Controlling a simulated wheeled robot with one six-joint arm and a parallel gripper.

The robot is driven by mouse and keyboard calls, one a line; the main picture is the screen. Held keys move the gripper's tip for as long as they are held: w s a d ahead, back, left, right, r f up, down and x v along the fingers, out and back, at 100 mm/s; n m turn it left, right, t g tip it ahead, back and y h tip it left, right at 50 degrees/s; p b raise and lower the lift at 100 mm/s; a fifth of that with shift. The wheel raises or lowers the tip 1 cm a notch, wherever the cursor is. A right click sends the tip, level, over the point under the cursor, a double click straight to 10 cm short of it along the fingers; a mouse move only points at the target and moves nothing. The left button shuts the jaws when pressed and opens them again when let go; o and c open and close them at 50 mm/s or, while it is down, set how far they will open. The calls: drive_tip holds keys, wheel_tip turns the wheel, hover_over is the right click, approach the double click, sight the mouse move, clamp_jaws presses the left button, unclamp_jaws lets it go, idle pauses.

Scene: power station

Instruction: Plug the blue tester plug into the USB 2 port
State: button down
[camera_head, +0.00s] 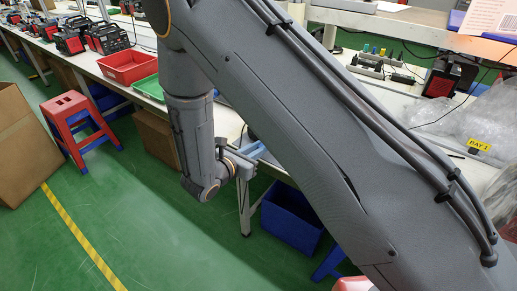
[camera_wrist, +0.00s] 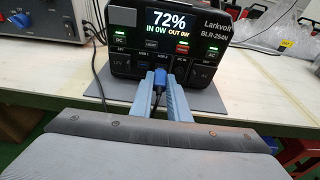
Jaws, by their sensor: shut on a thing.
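In the wrist view, the black power station (camera_wrist: 122,20) faces me, with a lit screen reading 72%, IN 0W and OUT 0W. The blue tester plug (camera_wrist: 159,82) is between the two pale blue-grey fingers of my gripper (camera_wrist: 158,88), which is shut on it. The plug points at the lower front panel, below the small USB labels (camera_wrist: 148,55). The fingers hide part of the panel, and I cannot tell whether the plug touches or enters the port. In the head view, my gripper (camera_head: 246,158) is at the bench edge; my arm hides the station.
The station stands on a grey mat (camera_wrist: 208,101) on the pale bench (camera_wrist: 45,70). A dark cable (camera_wrist: 95,65) runs at its left. Another instrument (camera_wrist: 55,22) is at the back left. A red tray (camera_head: 128,68), a green tray (camera_head: 150,88) and a blue bin (camera_head: 290,218) are nearby.

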drive_tip(key=shift+w+d, duration=0.15)
idle(0.5)
drive_tip(key=shift+w+d, duration=0.2)
drive_tip(key=shift+w, duration=0.1)
drive_tip(key=shift+w+d, duration=0.15)
drive_tip(key=shift+w, duration=0.05)
idle(0.7)
drive_tip(key=c, duration=1.6)
unclamp_jaws()
drive_tip(key=b+v, duration=0.2)
drive_tip(key=v, duration=0.6)
drive_tip(key=shift+d, duration=0.15)
